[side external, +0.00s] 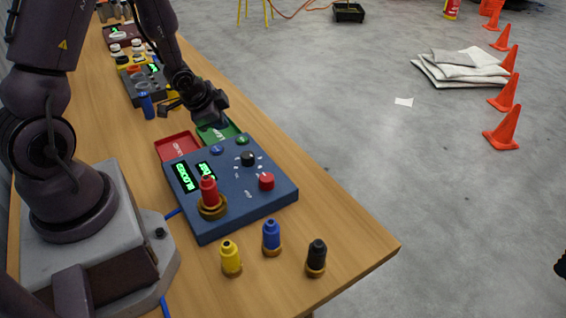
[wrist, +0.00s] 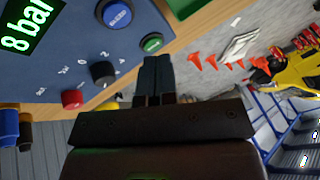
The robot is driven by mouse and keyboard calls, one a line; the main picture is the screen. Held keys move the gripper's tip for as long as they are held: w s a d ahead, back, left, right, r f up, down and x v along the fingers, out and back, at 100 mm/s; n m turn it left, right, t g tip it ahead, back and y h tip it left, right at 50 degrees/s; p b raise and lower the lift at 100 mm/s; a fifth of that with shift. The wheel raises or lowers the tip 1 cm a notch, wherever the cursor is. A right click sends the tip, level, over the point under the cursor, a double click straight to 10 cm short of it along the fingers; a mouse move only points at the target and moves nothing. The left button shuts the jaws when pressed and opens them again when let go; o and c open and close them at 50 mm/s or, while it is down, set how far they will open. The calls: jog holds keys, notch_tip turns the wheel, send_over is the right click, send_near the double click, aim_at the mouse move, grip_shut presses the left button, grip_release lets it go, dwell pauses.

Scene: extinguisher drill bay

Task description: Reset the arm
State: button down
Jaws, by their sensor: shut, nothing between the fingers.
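My gripper (side external: 219,122) is shut and empty. In the side external view it hangs near the green tray (side external: 231,131), at the far side of the blue control box (side external: 232,202). In the wrist view its closed fingers (wrist: 154,78) point past the box edge, near a green button (wrist: 151,43). The box carries two green-lit displays, a black knob (side external: 248,158), a red knob (side external: 266,181) and blue and green buttons. A red peg (side external: 208,190) stands upright in a brass ring on the box. My arm partly hides the trays.
Yellow (side external: 230,258), blue (side external: 271,237) and black (side external: 316,257) pegs stand near the table's front end. A red tray (side external: 177,146) lies beside the green one. Another blue peg (side external: 147,106) and a dark device (side external: 146,85) stand further back. Orange cones stand on the floor.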

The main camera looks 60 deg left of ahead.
jog(key=s+d+r+n+h, duration=0.1)
jog(key=s+d+r+n, duration=0.1)
jog(key=s+d+r, duration=0.3)
jog(key=s+d+r+n+h, duration=0.1)
jog(key=s+d+r, duration=0.5)
jog(key=d+r, duration=0.6)
notch_tip(320, 180, up, 9)
jog(key=shift+s+d+f+n, duration=0.1)
jog(key=shift+s+d+n, duration=0.1)
jog(key=shift+d+n, duration=0.35)
jog(key=c, duration=1.8)
grip_release()
jog(key=shift+a, duration=0.15)
